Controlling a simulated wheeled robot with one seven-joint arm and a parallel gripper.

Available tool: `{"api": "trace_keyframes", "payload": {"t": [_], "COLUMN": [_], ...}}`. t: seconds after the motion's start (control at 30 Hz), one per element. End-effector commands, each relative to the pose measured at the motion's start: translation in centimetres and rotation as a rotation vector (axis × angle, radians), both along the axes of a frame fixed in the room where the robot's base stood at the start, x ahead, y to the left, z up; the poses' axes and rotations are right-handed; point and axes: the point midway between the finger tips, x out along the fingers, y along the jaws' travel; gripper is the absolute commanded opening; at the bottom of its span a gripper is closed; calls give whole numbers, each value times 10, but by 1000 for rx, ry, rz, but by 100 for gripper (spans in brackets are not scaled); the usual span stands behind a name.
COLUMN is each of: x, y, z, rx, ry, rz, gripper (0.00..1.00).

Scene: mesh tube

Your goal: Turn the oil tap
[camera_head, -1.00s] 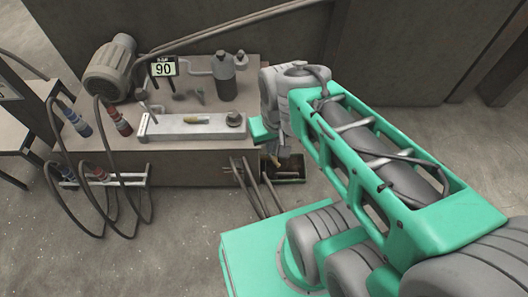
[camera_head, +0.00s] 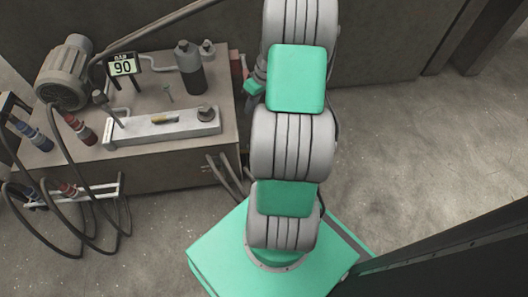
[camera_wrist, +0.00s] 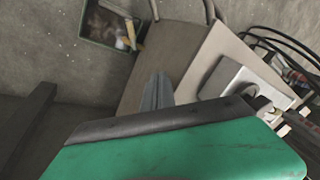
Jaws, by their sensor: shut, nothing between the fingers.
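The workbench (camera_head: 200,145) stands at left in the head view. A small upright fitting (camera_head: 168,92) on its top may be the oil tap, but it is too small to tell. My gripper is mostly hidden behind my arm in the head view, near the bench's right end. A large green and black part of my own body covers the lower wrist view. The fingers' distance from the bench is unclear.
A grey motor (camera_head: 64,75), a "90" display (camera_head: 123,66), a dark bottle (camera_head: 190,68) and a metal bar fixture (camera_head: 165,126) are on the bench. Hoses (camera_head: 75,225) hang at its left front. A bin (camera_wrist: 112,25) lies on the floor.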

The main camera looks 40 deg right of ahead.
Motion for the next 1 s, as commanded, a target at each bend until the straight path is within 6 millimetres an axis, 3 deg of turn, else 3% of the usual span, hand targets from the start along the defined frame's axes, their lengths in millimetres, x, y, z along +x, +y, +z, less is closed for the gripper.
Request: {"api": "trace_keyframes", "payload": {"t": [0.03, 0.13, 0.2, 0.33, 0.57, 0.9, 1.0], "x": [-16, -44, -62, -80, -73, -47, -45], "y": [-32, -75, -93, -107, -97, -66, -49], "z": [-47, -108, -138, -166, -193, -256, -257], "rx": [47, 103, 125, 140, 144, 142, 141], "ry": [-22, -104, -155, -211, -218, -216, -217], "rz": [-21, -27, -32, -36, -35, -36, -36], "gripper": [0, 0, 0, 0, 0, 0, 0]}}
